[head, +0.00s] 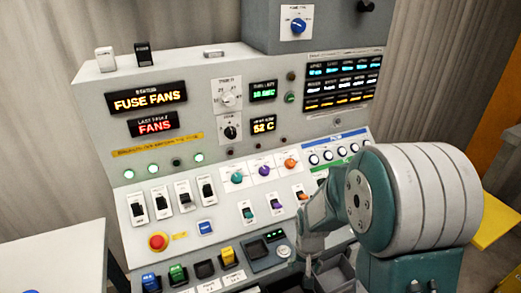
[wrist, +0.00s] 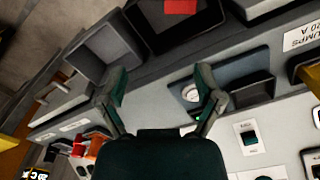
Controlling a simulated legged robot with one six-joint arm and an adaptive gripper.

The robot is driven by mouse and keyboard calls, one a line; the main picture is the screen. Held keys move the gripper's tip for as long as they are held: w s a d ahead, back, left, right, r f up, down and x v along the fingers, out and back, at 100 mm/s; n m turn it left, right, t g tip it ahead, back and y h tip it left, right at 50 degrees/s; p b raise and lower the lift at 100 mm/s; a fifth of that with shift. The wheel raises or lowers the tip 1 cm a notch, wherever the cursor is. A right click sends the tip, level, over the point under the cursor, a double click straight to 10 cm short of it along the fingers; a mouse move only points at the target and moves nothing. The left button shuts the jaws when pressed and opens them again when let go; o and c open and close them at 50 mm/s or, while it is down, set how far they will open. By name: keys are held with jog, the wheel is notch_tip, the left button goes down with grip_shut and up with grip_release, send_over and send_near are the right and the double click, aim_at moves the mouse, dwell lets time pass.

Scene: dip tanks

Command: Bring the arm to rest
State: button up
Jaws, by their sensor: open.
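My arm (head: 405,200) reaches in from the right side of the head view and hides the lower right part of the control panel (head: 100,110). My gripper (wrist: 160,92) shows in the wrist view with its two fingers well apart and nothing between them. Past the fingers are a grey open bin (wrist: 105,45) and a dark panel plate with a round light-coloured knob (wrist: 190,93). In the head view the fingers are low at the panel's front, partly hidden by my arm, and I cannot tell whether they touch anything.
The panel carries a red stop button (head: 158,242), black switches (head: 208,190) and coloured knobs (head: 237,177). Its displays read FUSE FANS (head: 148,102) and FANS (head: 154,126). A white table (head: 50,262) stands at the left. A yellow surface (head: 497,225) is at the right.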

jog(key=s+r+t, duration=0.2)
jog(key=s+r, duration=0.2)
jog(key=r, duration=0.4)
jog(key=s+r+n+t, duration=0.1)
jog(key=s+r, duration=0.4)
jog(key=r, duration=0.3)
jog(key=s+r+n+t, duration=0.1)
jog(key=s+r+t, duration=0.1)
jog(key=s+r, duration=0.3)
notch_tip(320, 180, up, 4)
jog(key=shift+s+a+f+t, duration=0.1)
jog(key=shift+s+a+t, duration=0.1)
jog(key=shift+a+t, duration=0.15)
jog(key=shift+a, duration=0.1)
